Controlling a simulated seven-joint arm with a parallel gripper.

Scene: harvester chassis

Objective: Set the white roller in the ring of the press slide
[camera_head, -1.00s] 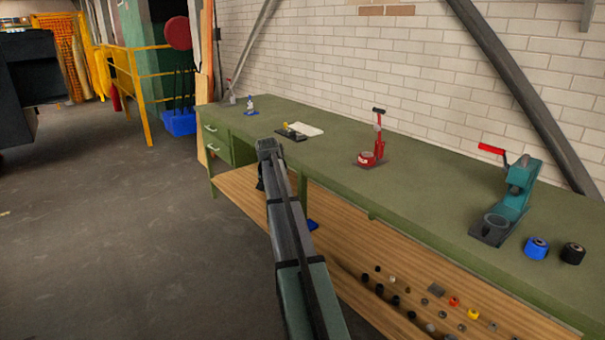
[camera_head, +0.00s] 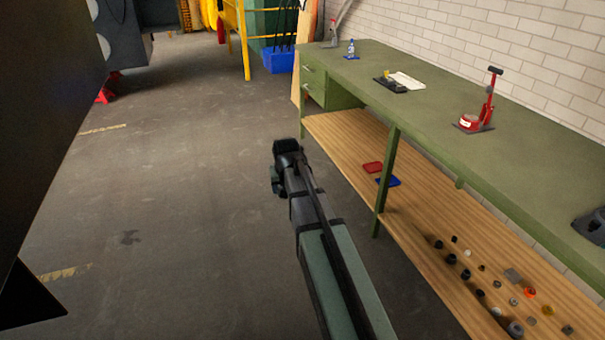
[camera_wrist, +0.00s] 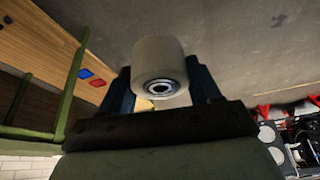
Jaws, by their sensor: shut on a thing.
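The white roller (camera_wrist: 158,58) is in the wrist view, with its dark-centred metal bearing facing the camera. My gripper (camera_wrist: 160,82) is shut on it, with one dark finger on each side. In the head view my gripper (camera_head: 281,165) hangs over the open floor, left of the green bench. The roller cannot be made out there. At the right edge of the head view, a dark part of the press (camera_head: 592,224) shows on the bench top. It is cut off by the frame, and I cannot make out its ring clearly.
The green bench (camera_head: 470,130) runs along the brick wall. A dark machine stands at the left; floor between is clear.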

